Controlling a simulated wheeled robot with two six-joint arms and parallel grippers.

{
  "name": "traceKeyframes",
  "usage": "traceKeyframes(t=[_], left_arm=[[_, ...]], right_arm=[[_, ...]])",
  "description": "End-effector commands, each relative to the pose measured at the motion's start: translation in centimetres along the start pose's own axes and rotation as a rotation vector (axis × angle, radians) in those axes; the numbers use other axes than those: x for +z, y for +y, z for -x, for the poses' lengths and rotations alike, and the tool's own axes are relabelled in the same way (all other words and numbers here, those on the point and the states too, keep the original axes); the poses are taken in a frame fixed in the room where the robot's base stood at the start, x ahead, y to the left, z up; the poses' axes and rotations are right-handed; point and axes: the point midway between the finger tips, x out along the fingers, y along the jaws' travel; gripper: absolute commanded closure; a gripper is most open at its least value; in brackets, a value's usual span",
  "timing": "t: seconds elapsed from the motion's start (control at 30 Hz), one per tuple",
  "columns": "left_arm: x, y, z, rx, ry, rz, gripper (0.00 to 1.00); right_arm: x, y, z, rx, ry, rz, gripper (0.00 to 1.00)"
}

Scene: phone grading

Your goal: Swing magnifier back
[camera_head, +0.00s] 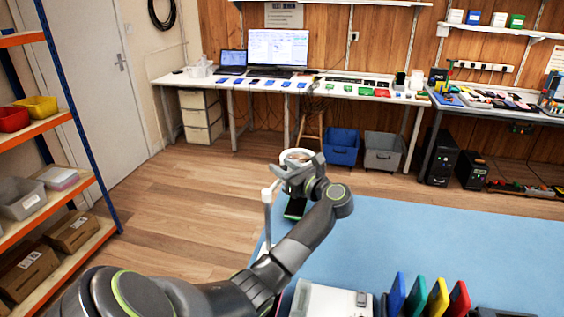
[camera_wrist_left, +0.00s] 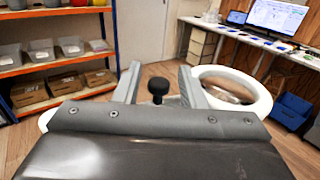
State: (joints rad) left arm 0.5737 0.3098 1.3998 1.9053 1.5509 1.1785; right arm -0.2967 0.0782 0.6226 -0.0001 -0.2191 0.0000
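The magnifier has a white ring head (camera_head: 298,156), partly hidden behind my left gripper (camera_head: 287,178). Its pale jointed arm (camera_head: 267,215) stands at the left edge of the blue mat (camera_head: 420,235). In the left wrist view the ring (camera_wrist_left: 262,100) is at the right, with its lens showing the floor. A black knob (camera_wrist_left: 158,87) shows between the two grey fingers of my left gripper (camera_wrist_left: 160,80). The fingers are apart, with gaps on both sides of the knob. My right gripper is in neither view.
A dark, green-edged item (camera_head: 295,208) lies on the mat under my left arm. A white box (camera_head: 330,300) and several coloured upright pieces (camera_head: 417,297) stand at the front. An orange-and-blue shelf rack (camera_head: 60,130) is at the left. Open floor (camera_head: 175,220) lies between.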

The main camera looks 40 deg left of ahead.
Motion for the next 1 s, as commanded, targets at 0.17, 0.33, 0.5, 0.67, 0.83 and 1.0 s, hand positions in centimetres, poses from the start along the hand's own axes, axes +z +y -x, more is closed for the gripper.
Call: traceKeyframes(t=[0.17,0.33,0.5,0.67,0.83,1.0], left_arm=[[-0.03,0.08,-0.21,0.0,0.0,-0.001,0.63],[-0.03,0.07,-0.19,0.0,-0.001,0.0,0.67],[-0.03,0.07,-0.17,0.0,0.0,0.0,0.89],[-0.02,0.06,-0.17,0.0,0.0,0.0,1.0],[-0.02,0.06,-0.15,-0.001,0.0,0.0,1.0],[-0.07,-0.01,0.05,-0.025,0.0,0.0,1.0]], right_arm=[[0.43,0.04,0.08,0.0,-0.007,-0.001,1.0],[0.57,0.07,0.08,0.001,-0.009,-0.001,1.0],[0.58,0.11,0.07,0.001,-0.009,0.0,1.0],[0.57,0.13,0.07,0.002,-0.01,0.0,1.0],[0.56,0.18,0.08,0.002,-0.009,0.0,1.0],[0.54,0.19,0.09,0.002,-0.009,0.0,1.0]])
